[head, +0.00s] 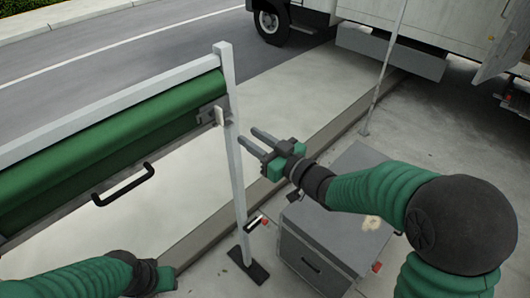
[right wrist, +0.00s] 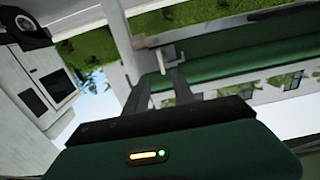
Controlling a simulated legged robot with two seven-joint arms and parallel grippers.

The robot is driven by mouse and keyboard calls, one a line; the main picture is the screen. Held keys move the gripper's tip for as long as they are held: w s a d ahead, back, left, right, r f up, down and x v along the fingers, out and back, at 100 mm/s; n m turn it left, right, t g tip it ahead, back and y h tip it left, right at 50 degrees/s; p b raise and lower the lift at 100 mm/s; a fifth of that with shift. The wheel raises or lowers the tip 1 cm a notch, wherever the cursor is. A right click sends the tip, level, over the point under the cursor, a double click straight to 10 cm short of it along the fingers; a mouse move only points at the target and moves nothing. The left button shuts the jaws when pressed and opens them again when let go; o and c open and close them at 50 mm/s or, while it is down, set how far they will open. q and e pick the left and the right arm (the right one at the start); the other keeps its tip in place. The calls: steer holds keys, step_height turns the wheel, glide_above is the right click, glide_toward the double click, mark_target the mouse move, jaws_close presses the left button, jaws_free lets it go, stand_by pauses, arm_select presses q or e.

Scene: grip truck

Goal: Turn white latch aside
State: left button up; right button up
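The white latch (head: 218,115) is a small pale tab on a grey metal bracket at the right end of the green rolled panel (head: 110,145), by the white post (head: 232,130). In the right wrist view the latch (right wrist: 160,62) shows just beyond the fingertips. My right gripper (head: 250,139) is open and empty, to the right of the post and a little below the latch, apart from it. Its two fingers, with a gap between them, also show in the right wrist view (right wrist: 162,76). My left arm is at the bottom left; its fingers cannot be made out.
A black handle (head: 124,187) sticks out from the panel's lower edge. The post stands on a dark foot (head: 248,267). A grey cabinet (head: 315,250) stands on the ground below my right arm. A white truck (head: 390,25) is at the back right. Open pavement lies behind the post.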

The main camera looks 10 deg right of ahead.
steer(key=v, duration=0.5)
steer(key=shift+b, duration=0.3)
steer(key=shift+w, duration=0.1)
steer(key=shift+f, duration=0.1)
steer(key=d+f+m+g+h+b, duration=0.2)
steer(key=d+f+m+h, duration=0.35)
steer(key=f, duration=0.55)
steer(key=s+d+f+g+h+b, duration=0.1)
steer(key=s+f+g, duration=0.4)
steer(key=s, duration=0.5)
steer(key=s+d+f+m+g+h+b, duration=0.1)
steer(key=s+d+f+g+h, duration=0.2)
steer(key=s+f, duration=0.7)
steer(key=shift+s+f+g+h, duration=0.25)
steer(key=shift+s+g+h, duration=0.3)
steer(key=shift+g, duration=0.45)
steer(key=shift+w+d+m, duration=0.1)
steer(key=shift+d+m, duration=0.05)
steer(key=shift+m, duration=0.1)
